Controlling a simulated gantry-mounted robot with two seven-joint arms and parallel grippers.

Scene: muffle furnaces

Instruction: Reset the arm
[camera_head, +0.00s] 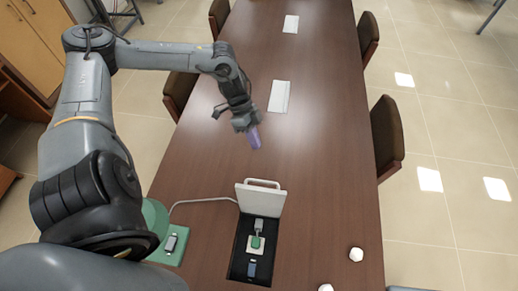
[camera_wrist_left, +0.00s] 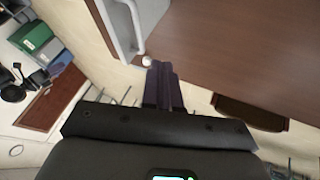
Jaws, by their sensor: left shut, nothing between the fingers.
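My left gripper (camera_head: 255,138) has purple fingers and hangs in the air over the middle of the dark brown table (camera_head: 325,150). It is shut and empty, apart from everything on the table. Its closed purple fingers also show in the left wrist view (camera_wrist_left: 162,85). My left arm reaches in from the left and bends down to the gripper. My right gripper is in neither view.
An open black case (camera_head: 236,262) with a raised white lid (camera_head: 262,199) stands near the table's front. A green base (camera_head: 170,257) is to its left, a white faceted piece (camera_head: 356,254) to its right. Brown chairs (camera_head: 386,135) line the sides. The table's far half is mostly clear.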

